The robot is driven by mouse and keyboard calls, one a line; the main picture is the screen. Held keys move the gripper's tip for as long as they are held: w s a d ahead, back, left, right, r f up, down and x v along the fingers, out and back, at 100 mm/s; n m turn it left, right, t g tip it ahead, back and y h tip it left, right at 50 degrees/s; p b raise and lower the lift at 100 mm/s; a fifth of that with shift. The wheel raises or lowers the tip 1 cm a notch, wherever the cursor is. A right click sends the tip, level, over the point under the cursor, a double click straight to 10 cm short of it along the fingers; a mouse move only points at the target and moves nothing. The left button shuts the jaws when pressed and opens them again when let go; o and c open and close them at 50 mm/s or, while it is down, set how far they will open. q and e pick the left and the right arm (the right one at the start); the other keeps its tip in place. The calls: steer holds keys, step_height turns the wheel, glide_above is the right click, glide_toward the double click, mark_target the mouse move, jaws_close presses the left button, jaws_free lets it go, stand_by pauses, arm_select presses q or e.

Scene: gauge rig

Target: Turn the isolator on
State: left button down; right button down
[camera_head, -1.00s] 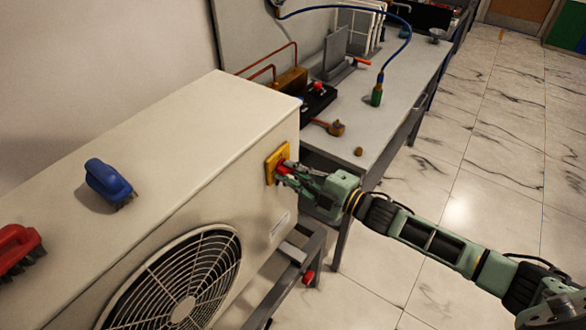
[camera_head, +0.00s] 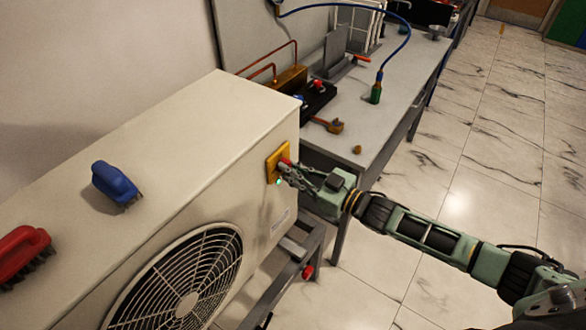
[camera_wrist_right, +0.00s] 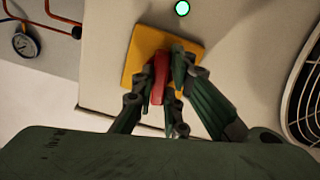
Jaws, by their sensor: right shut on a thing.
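The isolator is a red handle (camera_wrist_right: 160,78) on a yellow square plate (camera_wrist_right: 140,58), mounted on the end face of the cream outdoor unit (camera_head: 215,130). In the head view the yellow plate (camera_head: 272,163) is partly covered by my right gripper (camera_head: 287,170). My right gripper is shut on the red handle, with a finger on each side of it in the wrist view (camera_wrist_right: 163,85). A lit green lamp (camera_wrist_right: 182,8) is beside the plate; it also shows in the head view (camera_head: 279,182). My left gripper is not in view.
A blue brush (camera_head: 114,183) and a red brush (camera_head: 22,252) lie on top of the unit. A fan grille (camera_head: 185,290) is on its front. The floor at right is clear.

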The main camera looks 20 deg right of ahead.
steer(key=shift+m, duration=1.2)
steer(key=c, duration=1.8)
jaws_free()
steer(key=shift+o, duration=0.2)
steer(key=v, duration=1.2)
